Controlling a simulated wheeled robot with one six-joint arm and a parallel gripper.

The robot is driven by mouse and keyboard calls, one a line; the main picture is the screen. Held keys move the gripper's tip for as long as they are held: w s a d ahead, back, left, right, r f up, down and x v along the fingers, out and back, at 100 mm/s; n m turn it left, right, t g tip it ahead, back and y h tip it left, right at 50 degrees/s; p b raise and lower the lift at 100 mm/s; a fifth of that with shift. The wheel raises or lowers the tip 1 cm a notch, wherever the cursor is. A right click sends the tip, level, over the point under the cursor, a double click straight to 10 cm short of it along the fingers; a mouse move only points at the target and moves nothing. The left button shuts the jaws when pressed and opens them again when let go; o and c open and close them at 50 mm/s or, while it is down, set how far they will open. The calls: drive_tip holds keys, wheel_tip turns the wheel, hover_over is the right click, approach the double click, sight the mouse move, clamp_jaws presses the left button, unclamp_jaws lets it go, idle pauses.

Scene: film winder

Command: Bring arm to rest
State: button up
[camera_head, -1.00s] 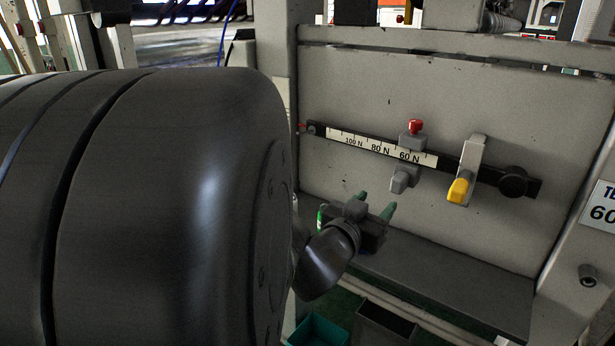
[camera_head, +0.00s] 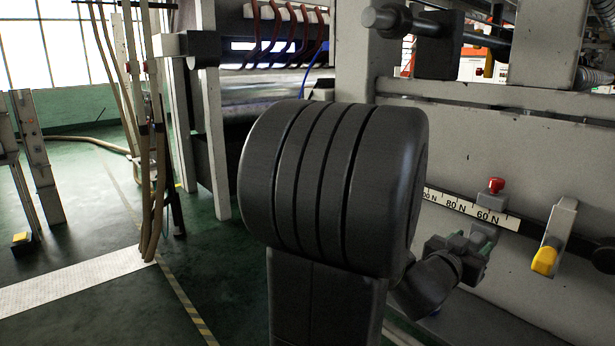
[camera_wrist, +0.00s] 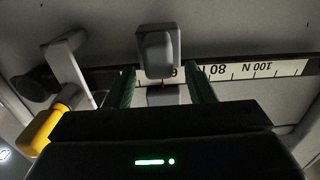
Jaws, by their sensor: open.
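My gripper (camera_head: 482,236) is open in front of the grey panel, just below the tension scale (camera_head: 455,204). In the wrist view, its two green fingers (camera_wrist: 161,72) stand on either side of a grey slider block (camera_wrist: 158,52), with a visible gap on each side. In the head view that block is mostly hidden behind the gripper. The scale also shows upside down in the wrist view (camera_wrist: 250,70). A red knob (camera_head: 496,185) tops the slider at the 60 N end. My large dark arm links fill the middle of the head view.
A yellow-tipped lever (camera_head: 545,260) stands right of the slider, close to my gripper; it shows at left in the wrist view (camera_wrist: 40,130). A machine frame with hoses (camera_head: 150,150) stands at the left. Green floor (camera_head: 90,230) lies open at far left.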

drive_tip(key=shift+x, duration=1.45)
